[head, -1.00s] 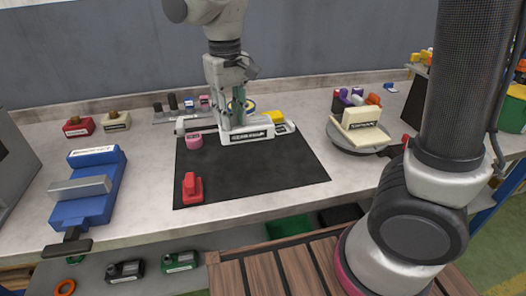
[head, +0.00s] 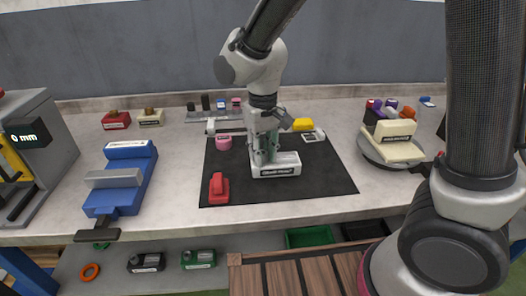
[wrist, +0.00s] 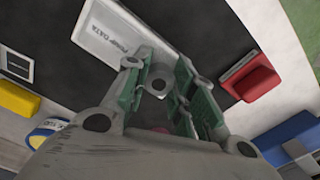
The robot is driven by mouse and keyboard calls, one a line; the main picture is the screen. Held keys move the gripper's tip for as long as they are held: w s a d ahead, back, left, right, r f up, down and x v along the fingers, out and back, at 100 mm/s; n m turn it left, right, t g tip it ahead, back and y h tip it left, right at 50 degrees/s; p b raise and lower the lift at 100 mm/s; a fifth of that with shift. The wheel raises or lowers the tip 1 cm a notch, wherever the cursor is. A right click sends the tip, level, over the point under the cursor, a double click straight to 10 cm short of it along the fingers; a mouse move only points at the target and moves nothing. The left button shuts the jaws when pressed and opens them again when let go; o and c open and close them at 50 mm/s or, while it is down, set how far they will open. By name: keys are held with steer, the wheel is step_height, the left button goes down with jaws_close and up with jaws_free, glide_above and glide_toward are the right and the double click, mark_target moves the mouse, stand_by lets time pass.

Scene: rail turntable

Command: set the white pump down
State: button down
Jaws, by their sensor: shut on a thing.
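The white pump (head: 276,167) has a pale base with a dark-lettered label on its front. It is over the middle of the black mat (head: 310,185), upright; I cannot tell whether its base touches the mat. My gripper (head: 264,152) points down and is shut on the pump's upper part, which the fingers mostly hide. In the wrist view the pump's labelled base (wrist: 112,35) shows beyond my gripper (wrist: 160,85) and its green-lined fingers.
A red part (head: 218,188) lies left of the pump on the mat, with a pink piece (head: 223,142) behind it. A blue vise (head: 123,178) stands left. A round turntable (head: 370,150) bearing a cream block (head: 394,142) is right. The mat's right front is clear.

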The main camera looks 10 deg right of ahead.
steer(key=c, duration=1.2)
jaws_free()
steer(key=shift+f, duration=0.1)
step_height(320, 180, up, 12)
steer(key=shift+r, duration=0.2)
steer(key=s+d+r+m+t, duration=0.1)
steer(key=s+d, duration=0.3)
steer(key=d, duration=0.6)
steer(key=s+d+r+m+t, duration=0.2)
steer(key=s+d, duration=0.3)
steer(key=d, duration=0.5)
steer(key=s+d+r+m+t, duration=0.1)
steer(key=s+d, duration=0.3)
steer(key=d, duration=0.6)
steer(key=shift+s+r+m, duration=0.25)
steer(key=shift+m, duration=0.05)
